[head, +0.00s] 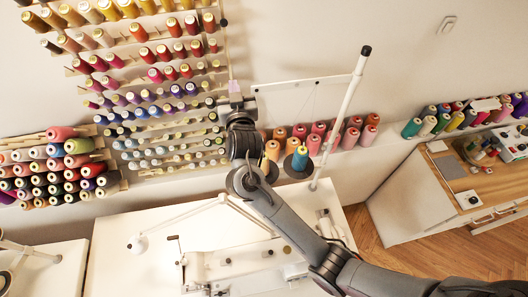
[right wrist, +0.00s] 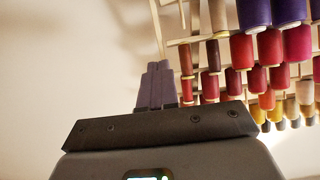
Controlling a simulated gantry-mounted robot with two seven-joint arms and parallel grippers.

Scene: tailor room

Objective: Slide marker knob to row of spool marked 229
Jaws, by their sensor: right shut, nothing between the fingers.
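The spool rack (head: 138,45) hangs on the wall at the upper left in the head view, with rows of coloured thread spools. A thin upright rail (head: 226,50) runs along its right edge, with a small dark piece (head: 223,22) near the top; I cannot tell whether this is the marker knob. My right gripper (head: 234,88) is beside the rack's right edge, near the red and purple rows. In the right wrist view its purple-grey fingers (right wrist: 156,86) are shut and empty, close to a pale strip (right wrist: 157,28). No number 229 is legible. My left gripper is out of view.
A sewing machine (head: 245,265) stands on the white table below my right arm. A white pole (head: 341,115) rises right of the gripper. Cones (head: 352,135) line a ledge behind it. Bare wall (head: 330,35) is clear above right.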

